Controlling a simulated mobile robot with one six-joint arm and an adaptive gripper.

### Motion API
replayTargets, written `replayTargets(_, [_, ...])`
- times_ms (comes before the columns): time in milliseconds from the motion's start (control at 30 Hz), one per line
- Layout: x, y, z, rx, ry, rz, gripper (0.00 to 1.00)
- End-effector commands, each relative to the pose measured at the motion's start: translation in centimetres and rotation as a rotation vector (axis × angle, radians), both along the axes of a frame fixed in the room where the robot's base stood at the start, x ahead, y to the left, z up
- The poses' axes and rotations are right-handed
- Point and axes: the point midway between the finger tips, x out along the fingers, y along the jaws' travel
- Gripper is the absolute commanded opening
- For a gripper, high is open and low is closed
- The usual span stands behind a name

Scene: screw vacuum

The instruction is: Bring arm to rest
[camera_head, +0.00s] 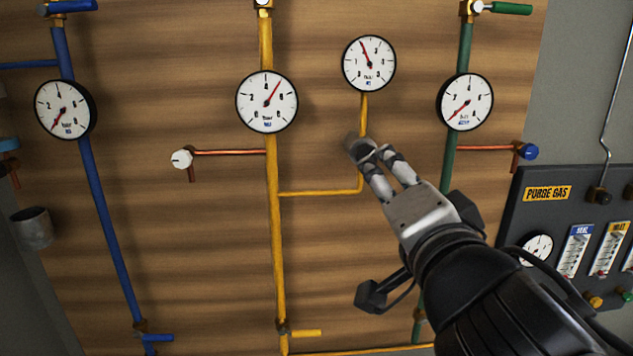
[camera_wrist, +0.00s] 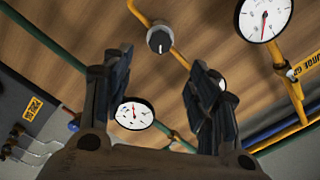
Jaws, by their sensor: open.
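My gripper (camera_head: 376,150) is raised in front of the wooden panel, pointing up and left at the yellow branch pipe below the upper gauge (camera_head: 369,63). In the wrist view its two fingers (camera_wrist: 158,80) stand apart with nothing held between them. A round dark knob (camera_wrist: 160,39) on a yellow pipe shows beyond and between the fingers. In the head view the fingertips overlap the pipe there, and I cannot tell whether they touch the knob. My arm comes in from the lower right.
A blue pipe (camera_head: 105,210), a yellow pipe (camera_head: 272,220) and a green pipe (camera_head: 463,60) with gauges run down the panel (camera_head: 200,250). A white knob (camera_head: 182,159) juts out at left, a blue one (camera_head: 529,151) at right. A purge gas panel (camera_head: 512,215) stands near my arm.

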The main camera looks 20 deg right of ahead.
Motion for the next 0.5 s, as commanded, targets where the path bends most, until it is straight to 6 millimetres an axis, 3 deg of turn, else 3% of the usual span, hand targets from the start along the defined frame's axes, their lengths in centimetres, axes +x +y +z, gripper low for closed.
replayTargets(367, [0.0, 0.0, -0.2, -0.003, 0.005, -0.001, 0.54])
replayTargets(500, [-0.1, -0.4, -3.2, -0.054, 0.087, -0.03, 0.54])
